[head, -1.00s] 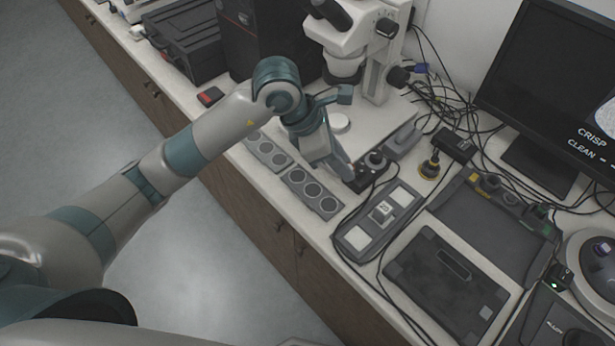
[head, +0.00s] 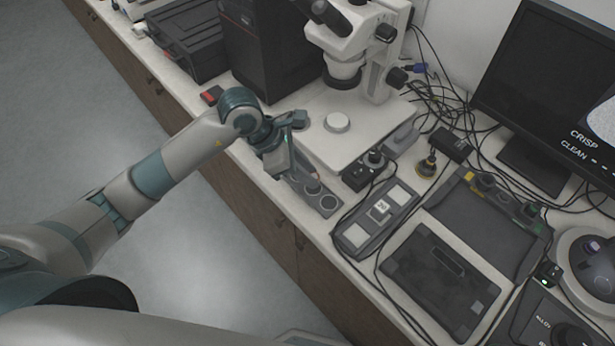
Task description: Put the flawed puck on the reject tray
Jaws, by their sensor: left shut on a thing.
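My left gripper (head: 308,178) is over the grey tray with round wells (head: 322,205) near the bench's front edge. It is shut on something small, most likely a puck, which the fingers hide. I cannot tell whether that piece touches the tray. Two round wells of this tray show beside the fingers; the rest is hidden by the gripper and wrist. The second grey welled tray is hidden behind my arm. I cannot tell by marking which tray is the reject tray. My right gripper is not in view.
The microscope (head: 350,50) stands behind, with a pale disc (head: 337,122) on its base. A small control box (head: 363,172) is right of the gripper. A grey holder with pale pads (head: 355,236), a dark flat panel (head: 440,280), cables and a monitor (head: 550,90) lie further right.

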